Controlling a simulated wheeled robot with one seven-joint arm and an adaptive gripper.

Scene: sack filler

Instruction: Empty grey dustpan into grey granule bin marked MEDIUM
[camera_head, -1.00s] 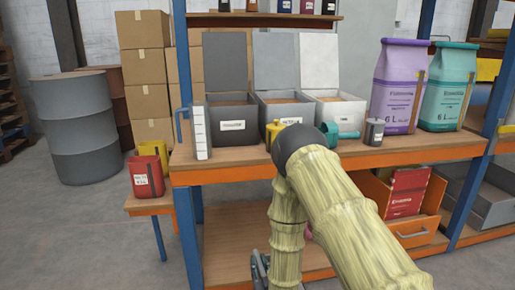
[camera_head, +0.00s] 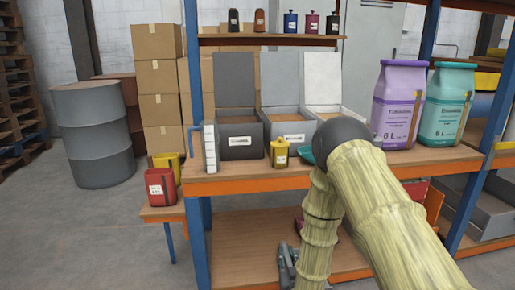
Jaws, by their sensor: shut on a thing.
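Three open granule bins stand on the worktop with raised lids: a dark grey left bin (camera_head: 239,143), a middle grey bin (camera_head: 288,126), and a paler right bin (camera_head: 322,108) partly behind my arm. Brown granules show in the middle one. Their labels are too small to read. My gripper (camera_head: 288,263) is the dark grey part low in front of the lower shelf, partly hidden by my forearm. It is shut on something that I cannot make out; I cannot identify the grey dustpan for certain. It is well below the bins.
A yellow container (camera_head: 279,153) and a teal item (camera_head: 306,154) stand near the front edge. A white upright block (camera_head: 210,147) is left of the bins, purple (camera_head: 398,105) and teal (camera_head: 447,104) sacks right. A red container (camera_head: 160,186) sits on a low side ledge.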

